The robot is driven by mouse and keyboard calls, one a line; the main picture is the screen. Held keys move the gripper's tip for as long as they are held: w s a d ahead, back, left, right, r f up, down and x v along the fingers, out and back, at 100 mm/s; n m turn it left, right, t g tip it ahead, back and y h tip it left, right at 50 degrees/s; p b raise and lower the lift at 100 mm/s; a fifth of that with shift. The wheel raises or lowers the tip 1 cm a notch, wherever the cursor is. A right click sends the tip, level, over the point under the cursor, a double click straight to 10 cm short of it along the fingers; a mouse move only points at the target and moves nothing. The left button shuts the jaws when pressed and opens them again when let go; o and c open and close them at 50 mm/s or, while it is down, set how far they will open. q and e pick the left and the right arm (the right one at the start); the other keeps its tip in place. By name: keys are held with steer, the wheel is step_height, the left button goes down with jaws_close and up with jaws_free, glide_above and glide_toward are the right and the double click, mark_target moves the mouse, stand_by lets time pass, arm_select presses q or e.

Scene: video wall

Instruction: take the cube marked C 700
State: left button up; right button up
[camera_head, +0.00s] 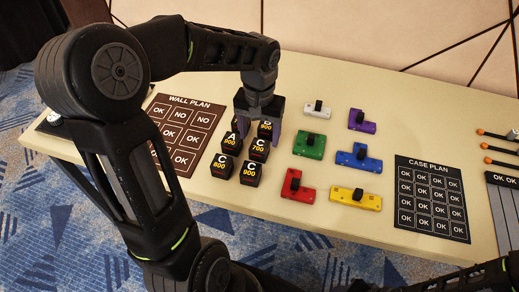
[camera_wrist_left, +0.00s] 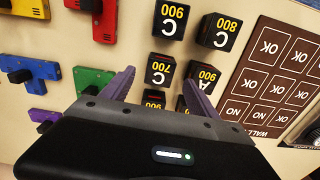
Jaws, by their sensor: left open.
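The cube marked C 700 (camera_head: 258,149) is black with white and yellow lettering and stands on the table among several similar cubes. In the left wrist view, the C 700 cube (camera_wrist_left: 160,70) appears upside down, just beyond the fingertips. My left gripper (camera_head: 258,127) is open above the back of the cube group, its purple fingers pointing down. In the left wrist view its fingers (camera_wrist_left: 158,86) are spread, with nothing held between them. A cube marked 900 (camera_head: 265,130) lies beneath and between the fingers, its letter partly hidden. My right gripper is out of view.
Cubes A 900 (camera_head: 231,143), C 800 (camera_head: 222,167) and C 900 (camera_head: 250,174) stand close around C 700. The wall plan (camera_head: 187,127) lies left, coloured blocks (camera_head: 309,146) right, and the case plan (camera_head: 432,199) farther right. Bare table lies in front of the cubes.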

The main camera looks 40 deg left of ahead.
mark_target(260, 145)
arm_select(q)
step_height(260, 145, down, 5)
steer(key=shift+f, duration=0.1)
stand_by(0.5)
steer(key=shift+c, duration=0.2)
steer(key=c, duration=1.5)
steer(key=shift+o, duration=0.2)
step_height(260, 145, up, 10)
steer(key=shift+r, duration=0.1)
stand_by(0.4)
